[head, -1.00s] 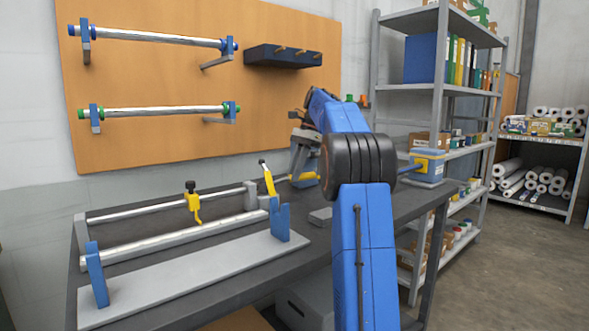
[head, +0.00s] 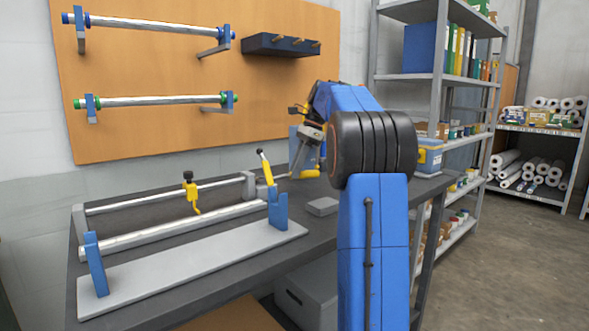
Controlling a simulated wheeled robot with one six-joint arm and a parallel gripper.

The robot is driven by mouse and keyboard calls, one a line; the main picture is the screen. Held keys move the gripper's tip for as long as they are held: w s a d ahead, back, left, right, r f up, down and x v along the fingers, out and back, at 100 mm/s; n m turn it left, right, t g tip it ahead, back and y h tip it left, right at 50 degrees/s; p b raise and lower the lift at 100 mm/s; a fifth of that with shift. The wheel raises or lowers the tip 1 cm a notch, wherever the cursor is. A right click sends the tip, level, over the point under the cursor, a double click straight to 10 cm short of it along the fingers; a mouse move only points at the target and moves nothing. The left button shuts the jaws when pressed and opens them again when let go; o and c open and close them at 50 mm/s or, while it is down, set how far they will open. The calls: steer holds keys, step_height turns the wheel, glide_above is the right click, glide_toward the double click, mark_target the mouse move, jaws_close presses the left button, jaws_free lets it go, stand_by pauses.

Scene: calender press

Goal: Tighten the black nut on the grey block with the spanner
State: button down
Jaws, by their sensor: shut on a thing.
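My gripper (head: 309,132) is beyond my blue arm, above the back of the bench, small and partly hidden by the arm. It is shut on a thin grey tool that slants down to the left, apparently the spanner (head: 299,158). A grey block (head: 249,184) stands at the right end of the thin rod, left of and below my gripper. A yellow lever with a black tip (head: 265,168) stands beside this block. I cannot make out the black nut. The tool's lower end is near the lever in the picture; I cannot tell any contact.
Two rollers lie along the dark bench (head: 210,262), with a yellow clamp (head: 190,190) on the thin one. Blue brackets (head: 278,208) stand on a light plate (head: 190,270). A flat grey block (head: 322,206) lies right of them. Shelving (head: 437,75) stands at the right.

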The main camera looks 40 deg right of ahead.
steer(key=shift+s+a+m+t+h, duration=0.2)
steer(key=shift+s+a+m, duration=0.25)
steer(key=shift+s+m, duration=0.35)
steer(key=shift+s+a+m+t+h, duration=0.1)
steer(key=shift+s+a+m+t, duration=0.25)
steer(key=shift+s+m, duration=0.4)
steer(key=shift+s+a+m+t+h, duration=0.3)
steer(key=shift+s+a+m, duration=0.5)
steer(key=shift+m, duration=0.45)
steer(key=shift+s+a+m+t+h, duration=0.2)
steer(key=shift+s+a+m, duration=0.1)
steer(key=shift+a+m, duration=0.3)
steer(key=shift+s+a+m+t+h, duration=0.1)
steer(key=shift+s+a+m+h, duration=0.15)
steer(key=shift+a+m, duration=0.35)
steer(key=shift+s+a+m+h, duration=0.25)
steer(key=shift+a+m+h, duration=0.05)
steer(key=shift+a+m, duration=0.5)
steer(key=shift+s+a+m+h, duration=0.25)
steer(key=shift+a+m, duration=0.4)
steer(key=shift+m, duration=0.25)
steer(key=shift+d, duration=0.2)
steer(key=shift+w+d+n, duration=0.15)
steer(key=shift+d+n, duration=0.2)
steer(key=shift+n, duration=0.25)
steer(key=shift+d, duration=0.1)
steer(key=shift+r, duration=0.15)
